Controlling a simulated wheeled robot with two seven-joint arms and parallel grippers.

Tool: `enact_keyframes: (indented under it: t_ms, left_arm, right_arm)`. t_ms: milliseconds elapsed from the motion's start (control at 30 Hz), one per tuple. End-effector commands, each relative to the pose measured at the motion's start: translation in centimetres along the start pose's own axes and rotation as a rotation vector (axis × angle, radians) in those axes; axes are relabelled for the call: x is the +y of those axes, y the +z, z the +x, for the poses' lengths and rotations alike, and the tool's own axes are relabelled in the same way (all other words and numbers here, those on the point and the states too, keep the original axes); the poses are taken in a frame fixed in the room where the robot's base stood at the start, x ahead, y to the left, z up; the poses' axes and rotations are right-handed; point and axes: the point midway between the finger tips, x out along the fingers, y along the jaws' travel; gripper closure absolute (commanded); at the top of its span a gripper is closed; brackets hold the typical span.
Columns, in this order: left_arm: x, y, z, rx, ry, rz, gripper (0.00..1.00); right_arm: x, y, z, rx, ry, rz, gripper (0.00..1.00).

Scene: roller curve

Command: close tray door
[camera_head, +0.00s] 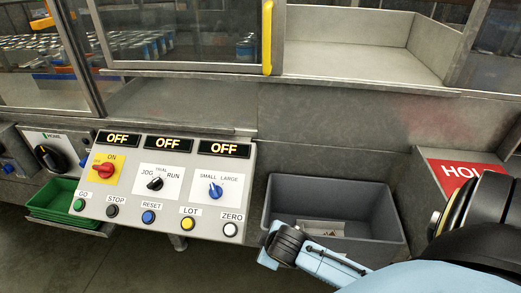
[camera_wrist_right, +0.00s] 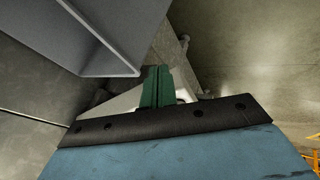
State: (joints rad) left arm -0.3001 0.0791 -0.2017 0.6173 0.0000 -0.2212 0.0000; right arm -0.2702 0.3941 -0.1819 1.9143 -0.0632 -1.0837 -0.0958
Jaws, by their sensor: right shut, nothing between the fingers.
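The glass door panel (camera_head: 180,32) is in the upper part of the head view, with a yellow upright handle (camera_head: 267,38) on its right edge. To the right of the handle the grey tray compartment (camera_head: 360,60) is uncovered and looks empty. My right arm comes in from the lower right, and its wrist end is over the grey bin's front left, well below and apart from the handle. My right gripper's green fingers (camera_wrist_right: 157,80) show in the wrist view, shut together with nothing between them. The door is not seen in the wrist view. My left gripper is not in view.
A control panel (camera_head: 137,215) with knobs, several buttons and OFF displays stands at left. A grey bin (camera_head: 396,218) is under the right arm; a grey edge (camera_wrist_right: 110,74) is close to the gripper in the wrist view. Green trays (camera_head: 52,200) sit at left, a red sign (camera_head: 462,174) at right.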

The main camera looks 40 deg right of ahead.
Motion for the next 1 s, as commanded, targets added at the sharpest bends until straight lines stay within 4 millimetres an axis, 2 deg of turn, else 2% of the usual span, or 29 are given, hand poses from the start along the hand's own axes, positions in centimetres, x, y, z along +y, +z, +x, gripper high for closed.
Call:
enact_keyframes:
  t_ms: [33, 67, 200, 300, 400, 533, 633, 733, 867, 1000]
  left_arm:
    - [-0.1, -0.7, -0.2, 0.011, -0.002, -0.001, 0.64]
    - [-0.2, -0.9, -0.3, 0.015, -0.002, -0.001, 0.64]
    - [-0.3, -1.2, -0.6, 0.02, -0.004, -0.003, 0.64]
    - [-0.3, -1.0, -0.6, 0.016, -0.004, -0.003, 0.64]
    - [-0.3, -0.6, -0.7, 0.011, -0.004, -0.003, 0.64]
    - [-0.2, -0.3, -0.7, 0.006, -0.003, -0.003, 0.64]
    - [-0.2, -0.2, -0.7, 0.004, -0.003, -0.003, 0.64]
    - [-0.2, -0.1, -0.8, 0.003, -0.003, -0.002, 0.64]
    - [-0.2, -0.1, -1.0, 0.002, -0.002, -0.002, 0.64]
    - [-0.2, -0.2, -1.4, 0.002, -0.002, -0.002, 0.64]
  right_arm:
    - [2.5, -2.6, -2.7, 0.047, 0.048, -0.039, 1.0]
    - [3.9, -3.9, -4.2, 0.07, 0.077, -0.063, 1.0]
    - [11.9, -10.6, -12.1, 0.204, 0.296, -0.24, 1.0]
    - [17.1, -14.5, -16.4, 0.277, 0.467, -0.375, 1.0]
    - [21.4, -17.5, -20.6, 0.325, 0.633, -0.495, 1.0]
    - [25.1, -20.1, -25.1, 0.356, 0.803, -0.613, 1.0]
    - [26.6, -21.2, -27.4, 0.364, 0.881, -0.666, 1.0]
    - [27.4, -21.7, -28.4, 0.367, 0.918, -0.689, 1.0]
    - [28.2, -22.4, -28.0, 0.365, 0.925, -0.691, 1.0]
    - [29.6, -23.6, -26.8, 0.366, 0.924, -0.689, 1.0]
